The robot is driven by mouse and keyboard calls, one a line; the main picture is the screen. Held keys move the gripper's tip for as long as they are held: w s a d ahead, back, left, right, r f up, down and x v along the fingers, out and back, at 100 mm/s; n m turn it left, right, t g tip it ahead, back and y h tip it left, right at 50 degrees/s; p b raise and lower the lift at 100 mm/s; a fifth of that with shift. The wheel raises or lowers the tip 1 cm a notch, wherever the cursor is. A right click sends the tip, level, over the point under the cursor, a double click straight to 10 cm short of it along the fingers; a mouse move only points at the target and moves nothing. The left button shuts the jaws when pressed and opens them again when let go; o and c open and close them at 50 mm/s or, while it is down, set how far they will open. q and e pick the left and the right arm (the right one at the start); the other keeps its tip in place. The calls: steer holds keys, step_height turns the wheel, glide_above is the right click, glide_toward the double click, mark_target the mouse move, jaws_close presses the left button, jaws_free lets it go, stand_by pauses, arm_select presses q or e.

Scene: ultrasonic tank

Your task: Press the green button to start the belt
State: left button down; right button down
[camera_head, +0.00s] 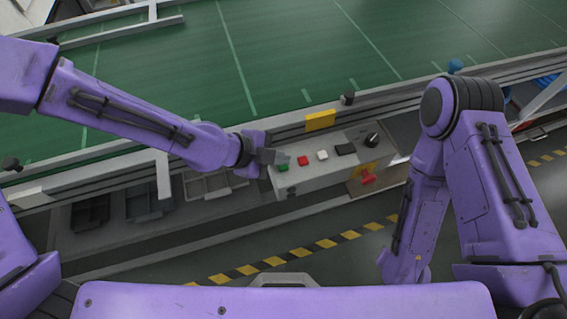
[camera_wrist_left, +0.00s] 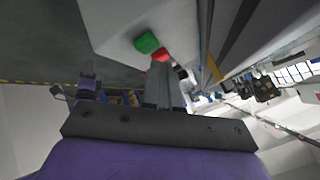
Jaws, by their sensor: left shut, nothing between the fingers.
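The green button (camera_head: 283,167) sits at the left end of a grey control box on the belt's near side. My left gripper (camera_head: 270,156) is shut and empty, with its tip just beside the green button; I cannot tell whether they touch. In the left wrist view the green button (camera_wrist_left: 147,43) shows whole, a little beyond and left of the shut fingers (camera_wrist_left: 167,75). The red button (camera_head: 303,160) is right beside it and also shows in the left wrist view (camera_wrist_left: 161,54). My right arm is folded at the right, its gripper out of sight.
The control box (camera_head: 295,183) also carries a white button (camera_head: 322,155) and a black knob (camera_head: 372,139). A red knob (camera_head: 368,178) is on its front. The green belt (camera_head: 200,70) behind is empty where seen. Dark trays (camera_head: 90,213) lie below left.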

arm_select(q)
steer(key=shift+f, duration=0.4)
